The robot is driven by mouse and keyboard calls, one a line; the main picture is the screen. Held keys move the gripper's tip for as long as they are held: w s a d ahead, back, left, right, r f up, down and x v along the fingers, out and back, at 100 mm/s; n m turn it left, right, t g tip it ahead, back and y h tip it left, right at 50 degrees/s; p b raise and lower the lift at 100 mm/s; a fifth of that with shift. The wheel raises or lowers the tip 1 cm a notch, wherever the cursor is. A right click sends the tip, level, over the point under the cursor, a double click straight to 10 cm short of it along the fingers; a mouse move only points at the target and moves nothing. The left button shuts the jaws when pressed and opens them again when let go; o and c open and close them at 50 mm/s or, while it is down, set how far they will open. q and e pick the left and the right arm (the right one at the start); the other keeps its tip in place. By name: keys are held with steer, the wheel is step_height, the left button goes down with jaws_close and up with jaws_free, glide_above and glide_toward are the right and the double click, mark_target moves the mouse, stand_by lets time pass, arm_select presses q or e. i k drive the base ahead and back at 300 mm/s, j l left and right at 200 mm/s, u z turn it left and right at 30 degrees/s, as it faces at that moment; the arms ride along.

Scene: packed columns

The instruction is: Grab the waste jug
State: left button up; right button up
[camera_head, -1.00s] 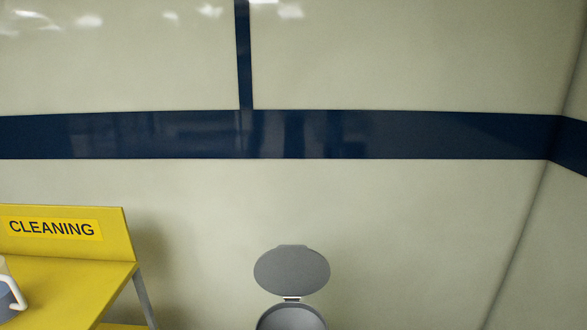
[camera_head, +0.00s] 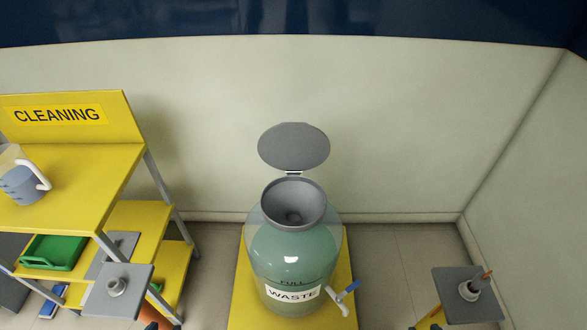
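A large translucent green jug (camera_head: 290,256) with a WASTE label and a FULL mark stands upright near the bottom middle. A grey funnel (camera_head: 293,203) sits in its neck, and its round grey lid (camera_head: 294,147) is raised open. A blue-handled tap (camera_head: 345,295) is at its lower right. Two similar grey plates with round fittings, at the lower left and lower right, look like parts of my arms. They are apart from the jug on either side. I cannot make out any fingertips, or whether either gripper is open.
The jug stands on a yellow base (camera_head: 239,300). At left is a yellow CLEANING rack (camera_head: 85,165), with a white-handled pitcher (camera_head: 22,182) on top and a green tray (camera_head: 52,252) lower down. Walls close off the back and right. Floor between base and right wall is clear.

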mark_target(21, 180)
steer(key=u, duration=1.65)
steer(key=i+j+z, duration=0.15)
steer(key=j, duration=0.65)
steer(key=i+j, duration=0.15)
steer(key=j, duration=0.25)
steer(key=i+j+z, duration=0.15)
steer(key=j, duration=0.3)
steer(key=i+j+z, duration=0.1)
steer(key=j, duration=0.3)
steer(key=i+j, duration=0.3)
steer(key=j+z, duration=0.05)
steer(key=j, duration=0.05)
